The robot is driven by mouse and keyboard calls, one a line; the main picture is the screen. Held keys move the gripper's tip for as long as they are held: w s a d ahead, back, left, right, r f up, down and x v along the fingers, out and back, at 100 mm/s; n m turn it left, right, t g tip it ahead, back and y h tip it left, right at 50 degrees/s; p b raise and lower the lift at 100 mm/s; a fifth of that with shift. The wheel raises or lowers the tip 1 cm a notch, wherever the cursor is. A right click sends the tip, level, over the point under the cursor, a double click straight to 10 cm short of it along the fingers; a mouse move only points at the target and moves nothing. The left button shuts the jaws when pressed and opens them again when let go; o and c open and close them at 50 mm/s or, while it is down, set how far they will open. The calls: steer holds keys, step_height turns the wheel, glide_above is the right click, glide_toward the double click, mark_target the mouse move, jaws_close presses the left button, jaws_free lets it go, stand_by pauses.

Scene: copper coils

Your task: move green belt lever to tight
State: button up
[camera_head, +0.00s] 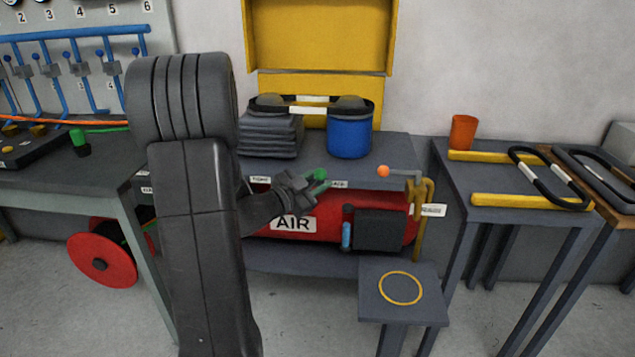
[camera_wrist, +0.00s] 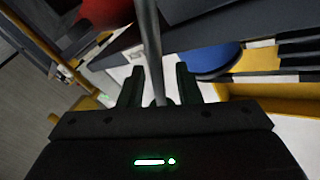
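The green lever knob (camera_head: 319,175) shows at the front edge of the grey bench, between two small white labels (camera_head: 260,180) whose words are too small to read surely. My gripper (camera_head: 306,184) is right at it from the left and partly hides the lever. In the wrist view, a grey rod (camera_wrist: 151,45) runs down between my two fingers (camera_wrist: 159,85), with a gap showing on each side. The fingers look open around the rod, not closed on it. The green knob cannot be made out in the wrist view.
The red AIR tank (camera_head: 330,218) lies below the bench top. To the right are an orange-ball lever (camera_head: 383,171) and a yellow bracket (camera_head: 428,192). A blue bucket (camera_head: 349,137) and a grey stack (camera_head: 268,135) stand behind. A small stool (camera_head: 378,312) bears a yellow ring.

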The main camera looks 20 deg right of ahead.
jaws_close()
steer(key=shift+w+a, duration=0.1)
stand_by(0.3)
steer(key=w+a+n+t+b, duration=0.2)
steer(key=a+n+t+b, duration=0.2)
steer(key=n, duration=0.4)
steer(key=w+a+n+t+h+b, duration=0.1)
steer(key=w+a+n+t+b, duration=0.2)
steer(key=n+t, duration=0.4)
steer(key=shift+w+a+r+n+b, duration=0.15)
steer(key=shift+a+r+n+b, duration=0.3)
steer(key=shift+a+n+b, duration=0.65)
steer(key=shift+d+n+b, duration=0.2)
steer(key=shift+n+b, duration=0.1)
steer(key=shift+b, duration=0.05)
